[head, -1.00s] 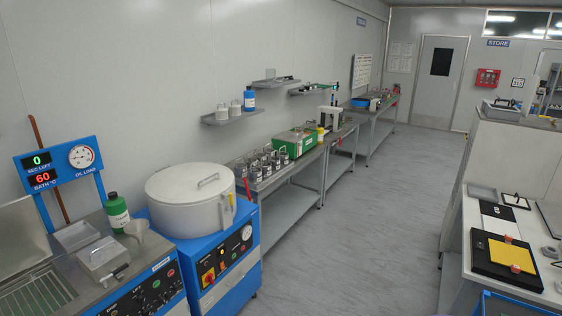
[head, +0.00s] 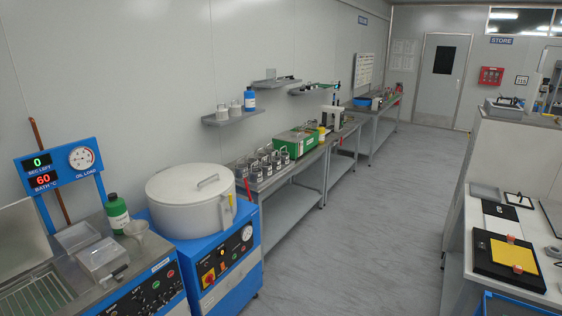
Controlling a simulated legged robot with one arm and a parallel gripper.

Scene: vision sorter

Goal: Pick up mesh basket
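My gripper is not in view. I cannot make out a mesh basket for certain. At the lower left, a slotted metal grid (head: 36,296) lies in the steel top of the blue bath unit, cut off by the frame edge. Beside it on the same top are a shallow metal tray (head: 77,237) and a grey metal box (head: 103,261) with a dark handle at its front. Whether any of these is mesh is too small to tell.
A large white lidded drum (head: 190,200) sits on a blue cabinet beside the bath. A bench with several small canisters (head: 262,165) runs along the left wall. The grey aisle floor (head: 350,230) is clear. A white counter with a black-and-yellow board (head: 511,256) stands at right.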

